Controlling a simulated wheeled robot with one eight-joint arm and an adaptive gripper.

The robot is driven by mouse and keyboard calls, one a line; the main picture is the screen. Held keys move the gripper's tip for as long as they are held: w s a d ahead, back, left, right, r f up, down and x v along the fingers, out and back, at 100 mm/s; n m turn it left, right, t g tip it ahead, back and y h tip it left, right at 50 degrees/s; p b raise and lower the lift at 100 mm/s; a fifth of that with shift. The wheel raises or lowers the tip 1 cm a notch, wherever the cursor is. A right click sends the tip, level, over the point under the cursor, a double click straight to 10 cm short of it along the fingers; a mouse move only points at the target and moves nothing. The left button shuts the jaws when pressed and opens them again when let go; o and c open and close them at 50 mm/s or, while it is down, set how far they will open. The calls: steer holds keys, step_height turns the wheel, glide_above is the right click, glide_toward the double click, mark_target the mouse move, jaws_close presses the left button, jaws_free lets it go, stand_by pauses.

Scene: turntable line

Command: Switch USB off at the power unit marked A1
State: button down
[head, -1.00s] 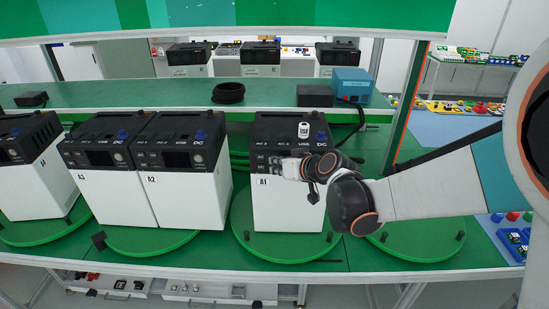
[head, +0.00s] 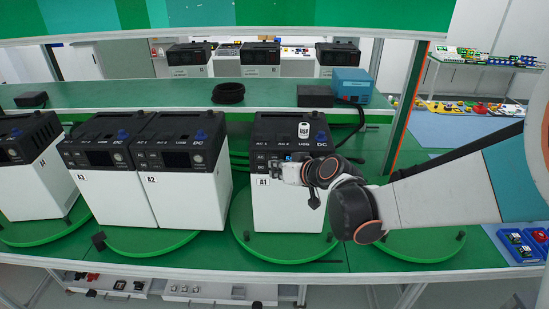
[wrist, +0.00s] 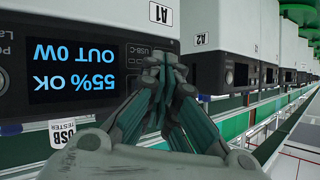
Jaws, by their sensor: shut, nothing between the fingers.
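The power unit marked A1 (head: 285,212) stands on a green turntable, white below with a black top. It also fills the upper left of the upside-down wrist view (wrist: 110,20). Its lit display (wrist: 70,72) reads "55% OK" and "OUT 0W". A white USB tester (head: 303,130) sits on its top; its tag shows in the wrist view (wrist: 62,134). My gripper (head: 284,172) is shut and empty at the unit's front panel. In the wrist view its fingertips (wrist: 160,68) are close to the USB-C marking; I cannot tell whether they touch. The fingers partly hide the panel there.
The unit marked A2 (head: 178,199) and the unit marked A3 (head: 107,197) stand to the left, with another black-topped unit further left. The turntable's (head: 285,252) front has small black knobs. A blue box (head: 351,80) sits on the shelf behind.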

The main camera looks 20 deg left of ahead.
steer(key=s, duration=0.2)
steer(key=s+d, duration=0.1)
steer(key=s, duration=0.1)
steer(key=shift+s+d, duration=0.1)
steer(key=shift+s, duration=0.3)
stand_by(0.4)
